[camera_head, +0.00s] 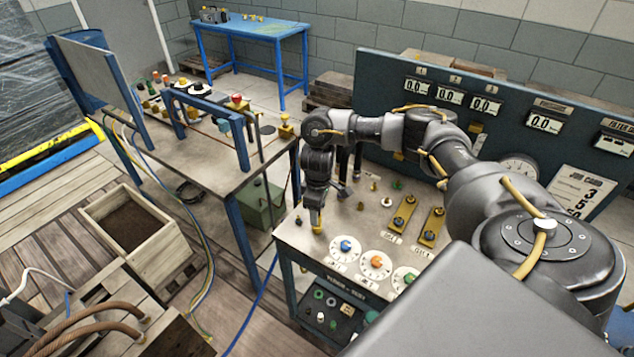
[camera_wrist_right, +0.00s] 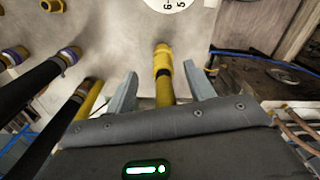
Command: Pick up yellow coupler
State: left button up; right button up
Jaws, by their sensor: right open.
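The yellow coupler (camera_wrist_right: 163,62) stands between the two grey fingers of my right gripper (camera_wrist_right: 161,82) in the right wrist view, with a dark band partway along it. Gaps show on both sides, so the fingers are open around it and not closed on it. In the head view the yellow coupler (camera_head: 317,222) shows just below my right gripper (camera_head: 316,201), at the left front of the grey bench top. The coupler's lower end in the wrist view is hidden by the gripper body. My left gripper is not in view.
Dark hoses (camera_wrist_right: 38,72) with brass ends stand left of the gripper in the wrist view. Coloured dials (camera_head: 376,263) and brass plates (camera_head: 404,212) lie right of the coupler. A gauge panel (camera_head: 380,88) rises behind. A wooden crate (camera_head: 165,238) stands left.

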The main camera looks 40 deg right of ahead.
jog(key=shift+a+f+p, duration=0.2)
jog(key=shift+f+p, duration=0.3)
jog(key=shift+f, duration=2.35)
jog(key=shift+c, duration=0.3)
grip_shut()
jog(key=shift+r, duration=0.1)
